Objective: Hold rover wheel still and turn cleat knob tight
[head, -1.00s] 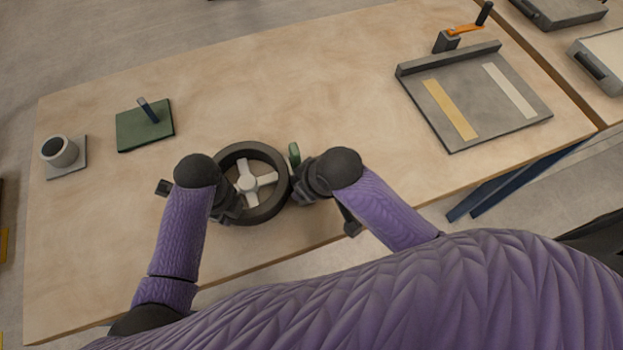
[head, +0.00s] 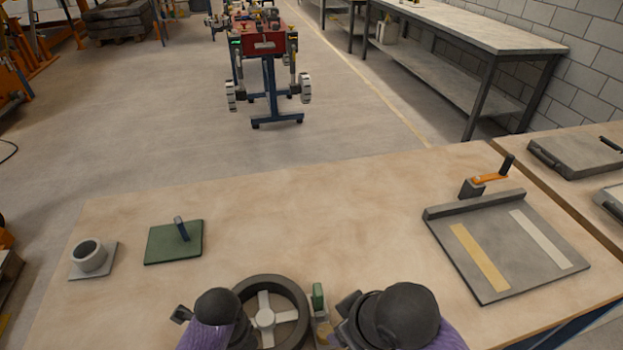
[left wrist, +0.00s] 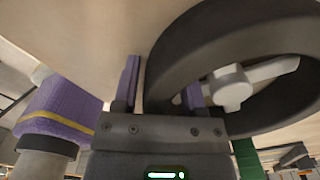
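The rover wheel (head: 247,293), a dark ring with pale spokes, lies low in the head view, its near part cut off. It also shows in the left wrist view (left wrist: 168,62). My left gripper (left wrist: 160,90) has one finger outside the rim and one inside. A thin strip shows between outer finger and rim, so a firm grip cannot be judged. A green upright piece (head: 318,295), apparently the cleat knob, stands just right of the wheel. My right gripper (head: 345,318) is to its right, seemingly apart; its fingertips are not clear.
A green plate with an upright peg (head: 160,246) and a grey cup on a plate (head: 88,256) stand at left. A grey tray (head: 482,282) with two strips and an orange-handled crank (head: 489,179) stands at right. The table middle behind the wheel is clear.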

